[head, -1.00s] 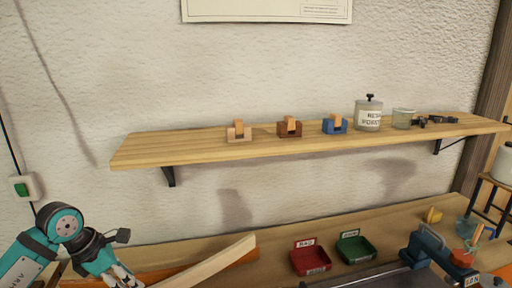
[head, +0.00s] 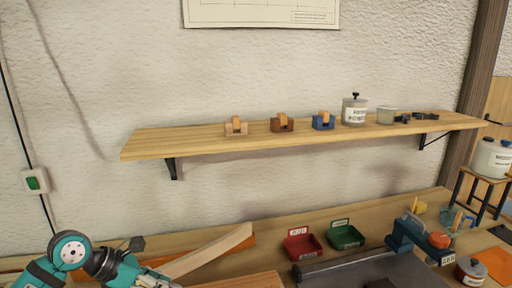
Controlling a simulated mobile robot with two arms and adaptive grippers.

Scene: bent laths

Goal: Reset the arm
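My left arm comes in at the bottom left of the head view. Its gripper (head: 152,279) is partly cut off by the lower edge, beside the near end of a pale bent lath (head: 208,250). I cannot tell whether its fingers are open or touch the lath. The lath slants up to the right over an orange piece (head: 242,245) on the workbench. My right gripper is not in view.
A wall shelf (head: 200,143) holds three small wooden blocks, a labelled pot (head: 354,111) and a glass (head: 386,116). The bench bears a red tray (head: 302,246), a green tray (head: 345,236) and a blue device (head: 405,236). A white container (head: 492,158) stands on a stool at right.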

